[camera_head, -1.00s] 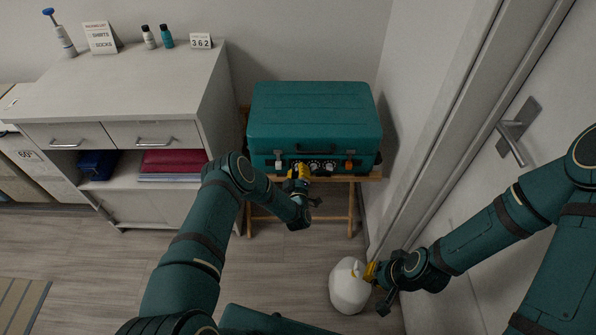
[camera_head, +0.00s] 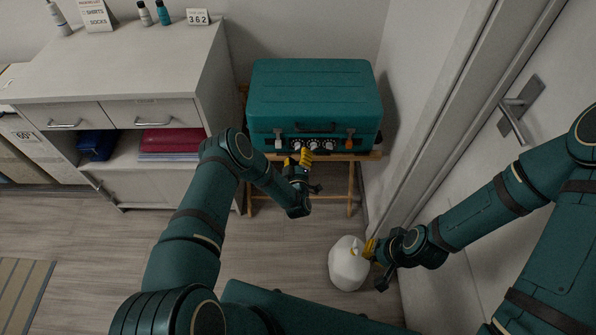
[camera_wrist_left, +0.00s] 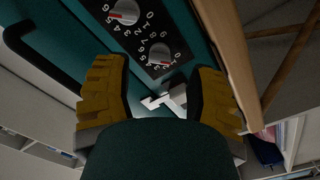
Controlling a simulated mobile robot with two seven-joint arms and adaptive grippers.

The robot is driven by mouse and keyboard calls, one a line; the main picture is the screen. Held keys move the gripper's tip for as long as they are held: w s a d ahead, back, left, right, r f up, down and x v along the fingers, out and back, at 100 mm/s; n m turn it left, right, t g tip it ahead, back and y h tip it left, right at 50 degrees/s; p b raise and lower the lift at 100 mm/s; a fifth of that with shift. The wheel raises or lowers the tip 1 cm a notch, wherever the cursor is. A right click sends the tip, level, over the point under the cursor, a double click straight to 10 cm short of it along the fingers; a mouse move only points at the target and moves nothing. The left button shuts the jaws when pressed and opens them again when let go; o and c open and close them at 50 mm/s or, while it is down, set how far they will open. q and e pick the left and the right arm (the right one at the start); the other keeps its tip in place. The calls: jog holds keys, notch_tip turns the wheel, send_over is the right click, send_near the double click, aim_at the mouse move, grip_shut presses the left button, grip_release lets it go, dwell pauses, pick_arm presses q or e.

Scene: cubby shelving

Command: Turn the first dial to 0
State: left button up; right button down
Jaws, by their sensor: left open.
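A teal suitcase (camera_head: 315,88) stands on a wooden stand, with a black panel of dials on its front. The leftmost dial (camera_head: 297,144), beside the pale left latch (camera_head: 280,144), is partly hidden near my left gripper. My left gripper (camera_head: 301,157) is open and empty just in front of and below the dials. In the left wrist view, the dial nearest the latch (camera_wrist_left: 160,54) lies beyond the open yellow fingers (camera_wrist_left: 160,95), apart from them; a second dial (camera_wrist_left: 125,12) is above it. My right gripper (camera_head: 371,249) is at a white jug (camera_head: 347,264); its grip is unclear.
A white cabinet (camera_head: 120,75) stands left, with a card (camera_head: 198,17) reading 362 on top. The wooden stand (camera_head: 352,185) holds the suitcase. A wall and a door with a handle (camera_head: 518,110) close off the right. The floor before the stand is partly clear.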

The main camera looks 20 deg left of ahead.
pick_arm(q)
jog(key=v, duration=0.8)
jog(key=shift+s, duration=0.4)
jog(key=shift+d+r, duration=0.1)
jog(key=shift+d, duration=0.05)
jog(key=s+d+r+m+g+h, duration=0.2)
jog(key=s+m+g+h, duration=0.1)
jog(key=s+g, duration=0.2)
jog(key=s+d+r+m+g+h, duration=0.2)
jog(key=s+r+m+g+h, duration=0.1)
jog(key=s, duration=0.6)
jog(key=s+d+r+m+g+h, duration=0.2)
jog(key=s+r+m+g, duration=0.1)
jog(key=s+g, duration=0.4)
jog(key=shift+s+m+g+h, duration=0.35)
jog(key=shift+s+m, duration=0.2)
jog(key=shift+m, duration=0.35)
jog(key=shift+o, duration=0.2)
jog(key=shift+d, duration=0.1)
